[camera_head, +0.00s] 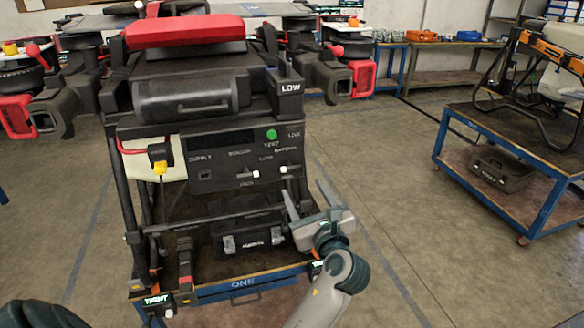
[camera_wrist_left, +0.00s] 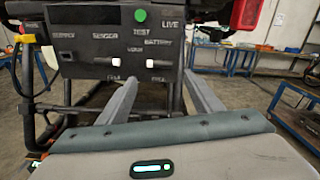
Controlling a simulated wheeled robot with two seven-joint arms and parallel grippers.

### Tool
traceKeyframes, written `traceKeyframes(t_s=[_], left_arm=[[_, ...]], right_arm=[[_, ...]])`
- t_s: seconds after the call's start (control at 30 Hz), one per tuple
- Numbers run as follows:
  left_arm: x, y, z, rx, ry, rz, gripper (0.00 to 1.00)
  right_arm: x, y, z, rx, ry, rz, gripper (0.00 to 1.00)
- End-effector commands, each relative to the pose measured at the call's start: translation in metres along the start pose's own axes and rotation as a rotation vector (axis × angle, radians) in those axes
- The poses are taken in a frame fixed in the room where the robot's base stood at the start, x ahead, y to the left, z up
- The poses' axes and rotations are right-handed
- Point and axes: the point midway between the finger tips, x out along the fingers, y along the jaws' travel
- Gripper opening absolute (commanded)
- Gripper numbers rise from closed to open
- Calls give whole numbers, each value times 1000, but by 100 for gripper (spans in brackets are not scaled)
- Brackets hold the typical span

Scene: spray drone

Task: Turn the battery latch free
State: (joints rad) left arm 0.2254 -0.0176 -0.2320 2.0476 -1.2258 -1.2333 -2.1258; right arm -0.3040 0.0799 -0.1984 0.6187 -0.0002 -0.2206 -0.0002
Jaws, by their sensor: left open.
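The spray drone (camera_head: 190,95) stands on a cart, its dark control panel (camera_head: 235,150) facing me. Under the BATTERY label is a small latch with a white tip and a dark bar (camera_head: 283,168); in the left wrist view the latch (camera_wrist_left: 150,62) has its white tip at the left end of the bar. A similar white-tipped switch (camera_head: 256,173) is left of it. My left gripper (camera_head: 305,190) is open and empty, just below and in front of the panel's right side. Its fingers (camera_wrist_left: 160,80) point toward the panel, apart from the latch. My right gripper is not in view.
A green light (camera_head: 271,134) glows above TEST. A blue-framed cart (camera_head: 470,180) stands at the right, with open floor between.

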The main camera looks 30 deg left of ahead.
Motion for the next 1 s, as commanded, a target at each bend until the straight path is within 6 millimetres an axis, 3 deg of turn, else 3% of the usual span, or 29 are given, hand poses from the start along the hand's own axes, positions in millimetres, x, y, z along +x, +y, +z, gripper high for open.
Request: traceKeyframes(t_s=[0.13,0.5,0.7,1.0], left_arm=[[28,0,3,2,-2,1,60],[90,0,2,2,0,0,60],[108,0,0,1,0,1,60],[112,0,0,0,1,0,60]], right_arm=[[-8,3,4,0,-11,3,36],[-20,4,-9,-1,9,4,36],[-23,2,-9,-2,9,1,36],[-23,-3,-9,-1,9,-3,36]])
